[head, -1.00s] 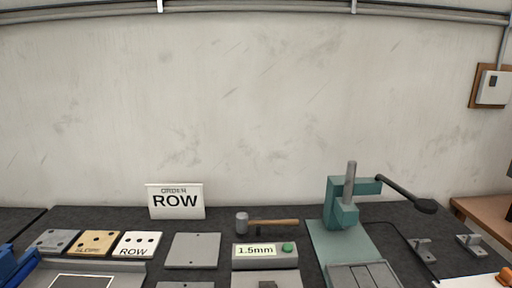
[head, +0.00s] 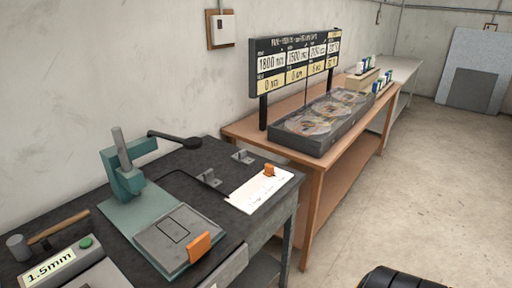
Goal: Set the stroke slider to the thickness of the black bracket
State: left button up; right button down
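A white plate (head: 256,190) at the right end of the dark bench carries a small orange block (head: 269,170), which looks like a slider; its marks are too small to read. A larger orange piece (head: 199,248) stands at the front edge of the press's grey plate (head: 178,234). I cannot tell which of the two is the stroke slider. A gauge with a display (head: 50,268) reads 1.5mm and has a green button (head: 86,242). I cannot make out a black bracket.
A teal lever press (head: 122,172) stands on the bench, with a hammer (head: 58,228) to its left and two small metal brackets (head: 208,178) to its right. A wooden table (head: 245,128) beyond holds a dark tray (head: 300,142) and a numbers board (head: 295,62). Floor (head: 400,200) is open at right.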

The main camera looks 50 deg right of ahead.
aim_at(269, 169)
jog(key=z, duration=1.6)
